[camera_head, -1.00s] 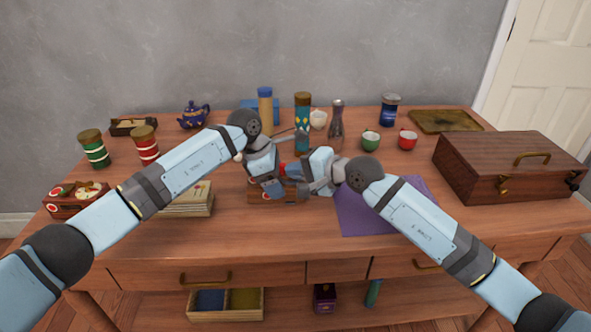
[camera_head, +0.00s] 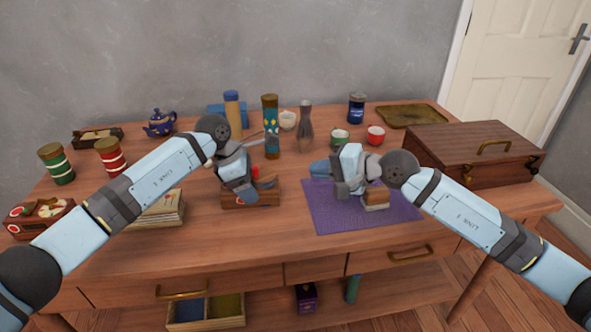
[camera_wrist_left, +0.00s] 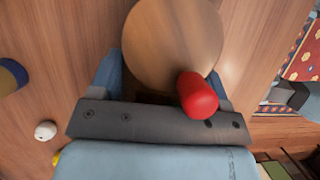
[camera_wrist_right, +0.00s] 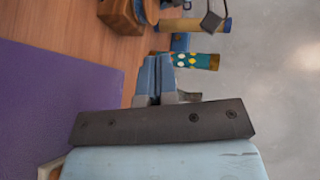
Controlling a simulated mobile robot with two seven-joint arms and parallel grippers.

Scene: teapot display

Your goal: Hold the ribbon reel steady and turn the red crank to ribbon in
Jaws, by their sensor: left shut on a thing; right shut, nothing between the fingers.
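The ribbon reel (camera_head: 238,199) is a small wooden unit with a red emblem, standing on the table. Its round wooden top (camera_wrist_left: 165,45) fills the upper middle of the left wrist view. The red crank knob (camera_wrist_left: 198,93) stands up at the edge of that top; it also shows as a small red spot in the head view (camera_head: 256,172). My left gripper (camera_head: 245,190) is shut on the reel, a finger at each side. My right gripper (camera_head: 318,168) is shut and empty, above the purple mat and right of the reel, apart from the crank.
A purple mat (camera_head: 325,222) lies under my right gripper, with a brown-and-beige item (camera_head: 376,198) on it. Bottles and cups stand behind, including a patterned tube (camera_head: 270,125). A stack of cards (camera_head: 158,212) is left of the reel, and a wooden chest (camera_head: 475,155) is right.

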